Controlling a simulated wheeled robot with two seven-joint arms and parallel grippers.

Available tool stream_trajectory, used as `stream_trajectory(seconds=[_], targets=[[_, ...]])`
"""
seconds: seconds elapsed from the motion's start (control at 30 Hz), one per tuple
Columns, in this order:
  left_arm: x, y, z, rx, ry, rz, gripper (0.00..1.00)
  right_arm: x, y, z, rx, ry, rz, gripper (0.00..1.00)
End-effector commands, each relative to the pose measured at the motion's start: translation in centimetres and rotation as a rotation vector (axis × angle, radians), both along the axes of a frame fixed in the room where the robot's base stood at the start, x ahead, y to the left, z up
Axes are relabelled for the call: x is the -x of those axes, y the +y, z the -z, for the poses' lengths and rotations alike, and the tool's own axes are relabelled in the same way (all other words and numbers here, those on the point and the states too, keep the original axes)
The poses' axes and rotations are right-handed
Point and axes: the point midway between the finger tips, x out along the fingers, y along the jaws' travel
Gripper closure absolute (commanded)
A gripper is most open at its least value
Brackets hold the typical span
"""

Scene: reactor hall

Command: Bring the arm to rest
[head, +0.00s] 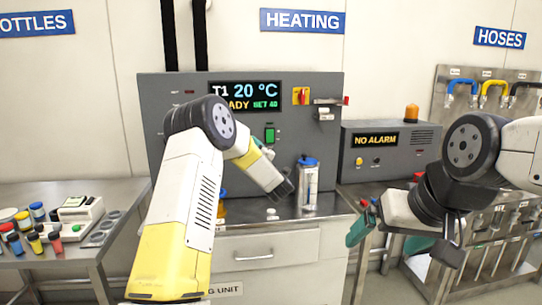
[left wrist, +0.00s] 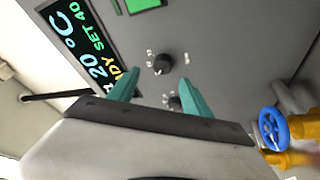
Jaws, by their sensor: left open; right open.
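My left arm reaches up in the head view and bends toward the grey heating unit (head: 170,110). My left gripper (left wrist: 160,88) shows its two teal fingers spread apart in the left wrist view, with nothing between them. They point at the grey panel, near a black knob (left wrist: 162,64); whether they touch it I cannot tell. In the head view this gripper is mostly hidden by its own arm. My right gripper (head: 388,238) hangs at the right in the head view, its teal fingers apart and empty, in front of the bench edge.
A blue-capped bottle (head: 309,185) stands on the heating bench beside my left arm. A blue valve wheel (left wrist: 273,129) is at the right in the left wrist view. A table with coloured jars (head: 38,210) is at left. A hose rack (head: 487,100) is at right.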

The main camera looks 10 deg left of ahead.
Motion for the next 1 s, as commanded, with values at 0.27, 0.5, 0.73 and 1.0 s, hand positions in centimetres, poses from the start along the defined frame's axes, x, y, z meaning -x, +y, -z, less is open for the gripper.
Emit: stream_trajectory(seconds=[0.27, 0.5, 0.73, 1.0], targets=[[2.9, -4.9, -8.1, -0.131, 0.207, 0.317, 0.43, 0.0, 0.0, 0.0, 0.0, 0.0, 0.0, 0.06], [12.3, -8.7, -10.4, -0.332, 0.495, 0.601, 0.43, 0.0, 0.0, 0.0, 0.0, 0.0, 0.0, 0.06], [25.9, -9.3, -8.0, -0.526, 0.803, 0.814, 0.43, 0.0, 0.0, 0.0, 0.0, 0.0, 0.0, 0.06], [42.5, -7.1, -2.0, -0.686, 1.147, 1.001, 0.43, 0.0, 0.0, 0.0, 0.0, 0.0, 0.0, 0.06]])
